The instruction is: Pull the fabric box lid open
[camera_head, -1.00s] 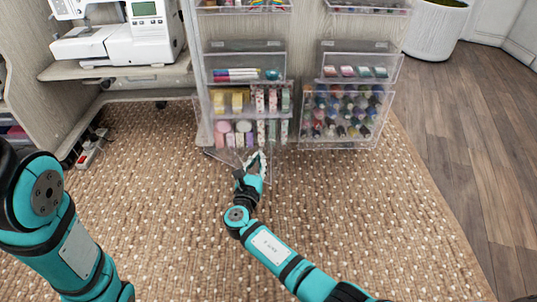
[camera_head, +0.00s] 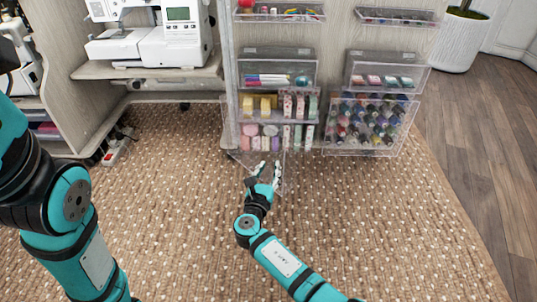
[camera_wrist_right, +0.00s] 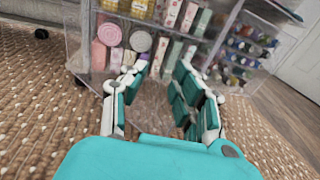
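The fabric box (camera_head: 279,141) is a clear box on the front of the cabinet at lower left, holding fabric rolls and pieces. It also shows in the right wrist view (camera_wrist_right: 143,42). Its see-through lid (camera_head: 241,158) appears tipped forward and down below the box front; its outline is faint. My right gripper (camera_head: 269,168) is at the lid, just below the box. In the right wrist view its fingers (camera_wrist_right: 160,88) are spread, with a see-through surface showing between them; I cannot tell whether they touch it. My left arm is at the left edge, its gripper out of view.
A clear box of thread spools (camera_head: 366,130) is to the right of the fabric box. Smaller clear boxes with pens (camera_head: 268,79) and other items sit above. A sewing machine (camera_head: 160,35) stands on a shelf at left. The patterned carpet (camera_head: 360,215) in front is clear.

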